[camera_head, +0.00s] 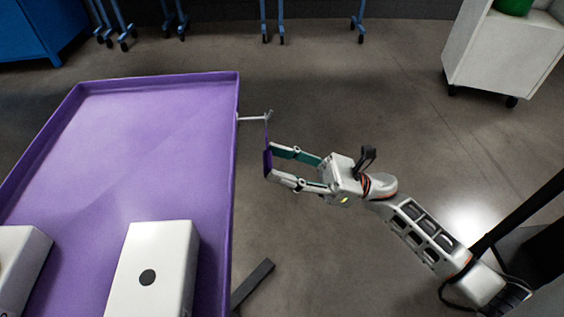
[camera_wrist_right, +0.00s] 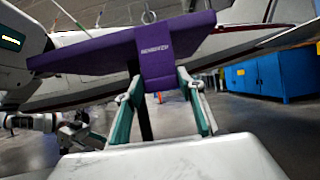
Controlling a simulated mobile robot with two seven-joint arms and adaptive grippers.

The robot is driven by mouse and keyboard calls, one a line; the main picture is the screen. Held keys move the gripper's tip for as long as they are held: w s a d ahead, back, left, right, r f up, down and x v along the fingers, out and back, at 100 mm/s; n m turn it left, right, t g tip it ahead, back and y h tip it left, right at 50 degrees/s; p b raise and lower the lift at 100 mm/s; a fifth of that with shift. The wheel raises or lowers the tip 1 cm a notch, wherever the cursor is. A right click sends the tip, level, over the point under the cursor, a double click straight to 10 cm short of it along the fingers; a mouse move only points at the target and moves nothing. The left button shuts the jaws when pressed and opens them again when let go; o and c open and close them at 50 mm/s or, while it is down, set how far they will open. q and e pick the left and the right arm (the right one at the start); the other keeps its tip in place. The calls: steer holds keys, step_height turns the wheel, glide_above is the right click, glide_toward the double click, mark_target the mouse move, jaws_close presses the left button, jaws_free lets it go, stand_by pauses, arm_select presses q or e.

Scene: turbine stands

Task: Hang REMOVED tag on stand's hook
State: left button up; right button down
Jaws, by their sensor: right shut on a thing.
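The purple REMOVED tag (camera_head: 267,162) is between the fingertips of my right gripper (camera_head: 269,161), which is shut on it. A thin strap rises from the tag to the outer end of the grey hook (camera_head: 252,119) on the stand's right edge. I cannot tell whether the strap is looped over the hook or only beside it. The stand has a purple tray top (camera_head: 150,120). In the right wrist view, the tag (camera_wrist_right: 158,62) with white lettering hangs upright between my teal fingers. A small ring (camera_wrist_right: 148,17) shows above it.
White boxes (camera_head: 150,265) sit on the tray's near part. A white wheeled cabinet (camera_head: 505,50) stands at the back right, and a blue cabinet (camera_head: 38,30) at the back left. Blue wheeled stand legs (camera_head: 272,20) line the back. The floor right of the tray is largely clear.

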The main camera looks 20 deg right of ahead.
arm_select(q)
steer(key=shift+d+f, duration=0.1)
steer(key=shift+d, duration=0.05)
arm_select(e)
steer(key=shift+a, duration=0.15)
steer(key=c, duration=1.2)
jaws_free()
steer(key=shift+o, duration=0.7)
arm_select(q)
steer(key=shift+f, duration=0.1)
steer(key=shift+f, duration=0.1)
arm_select(e)
steer(key=shift+f, duration=0.1)
